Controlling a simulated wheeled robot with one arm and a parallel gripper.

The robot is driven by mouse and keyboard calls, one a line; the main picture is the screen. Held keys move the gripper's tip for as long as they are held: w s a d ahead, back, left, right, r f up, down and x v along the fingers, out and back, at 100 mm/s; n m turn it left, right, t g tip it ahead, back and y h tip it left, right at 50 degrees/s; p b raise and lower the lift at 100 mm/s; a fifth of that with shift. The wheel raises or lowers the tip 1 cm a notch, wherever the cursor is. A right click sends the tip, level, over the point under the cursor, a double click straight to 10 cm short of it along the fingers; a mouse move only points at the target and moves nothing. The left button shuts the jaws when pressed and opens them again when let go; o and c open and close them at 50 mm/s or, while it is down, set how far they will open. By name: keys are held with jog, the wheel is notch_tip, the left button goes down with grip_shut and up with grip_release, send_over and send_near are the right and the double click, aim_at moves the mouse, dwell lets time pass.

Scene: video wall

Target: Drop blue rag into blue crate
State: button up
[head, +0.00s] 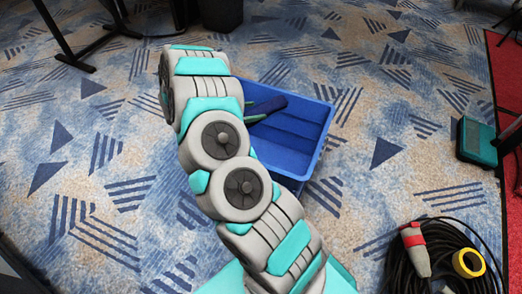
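The blue crate (296,126) stands on the carpet just behind and to the right of my arm, and my arm covers its left part. No other rag shows.
A coil of black cable (440,262) with a red-and-grey connector and a yellow ring lies at the lower right. A teal and black case (477,142) sits by the red carpet at the right. Black stand legs (78,55) are at the upper left. Carpet right of the crate is clear.

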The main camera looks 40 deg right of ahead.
jog(key=shift+o, duration=0.9)
jog(key=shift+v, duration=3.9)
